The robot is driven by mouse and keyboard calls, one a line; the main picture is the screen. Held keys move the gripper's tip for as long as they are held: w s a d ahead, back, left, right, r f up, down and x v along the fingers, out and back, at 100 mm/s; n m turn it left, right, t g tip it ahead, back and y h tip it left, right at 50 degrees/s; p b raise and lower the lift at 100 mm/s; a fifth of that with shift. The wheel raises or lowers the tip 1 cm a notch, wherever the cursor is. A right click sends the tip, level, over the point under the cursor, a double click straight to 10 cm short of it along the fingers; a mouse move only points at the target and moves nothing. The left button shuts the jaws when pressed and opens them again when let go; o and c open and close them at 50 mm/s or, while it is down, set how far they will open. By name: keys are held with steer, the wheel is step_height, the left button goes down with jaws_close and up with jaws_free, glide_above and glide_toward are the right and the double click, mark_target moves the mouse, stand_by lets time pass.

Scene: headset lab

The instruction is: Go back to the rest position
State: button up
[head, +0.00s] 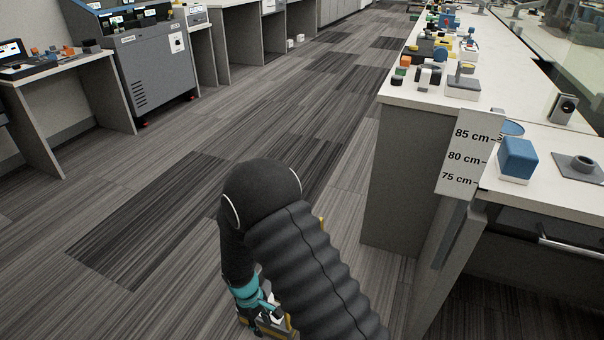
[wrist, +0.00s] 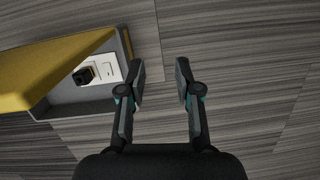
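My gripper (head: 266,320) hangs low at the bottom of the head view, below my black, ribbed arm, which bends over at its top. Only its teal and dark parts show there, partly cut off by the frame's lower edge. In the wrist view my gripper (wrist: 161,80) points down at the floor (wrist: 235,60). Its two dark fingers with teal joints stand apart. Only bare floor shows between them, and nothing is held.
To the right, a white bench (head: 400,90) carries many small items. A lower counter holds a blue block (head: 518,160) and a grey plate (head: 575,172) beside a height scale (head: 466,155). A grey machine (head: 155,75) stands back left. Striped floor lies open ahead.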

steer(key=s+d+r+m+t+b, duration=0.1)
steer(key=s+d+r+m, duration=0.3)
steer(key=d+r, duration=0.5)
steer(key=s+d+r+m+t+y+b, duration=0.1)
steer(key=s+d+r+m+t, duration=0.2)
steer(key=d+r, duration=0.6)
steer(key=s+d+r+m+t+y+b, duration=0.1)
steer(key=s+d+r+m+t, duration=0.2)
steer(key=d+r, duration=0.6)
steer(key=s+r+m, duration=0.2)
steer(key=s+r, duration=0.1)
steer(key=r, duration=0.9)
steer(key=shift+s+d+r, duration=0.2)
steer(key=shift+s+r, duration=0.05)
steer(key=shift+r, duration=0.15)
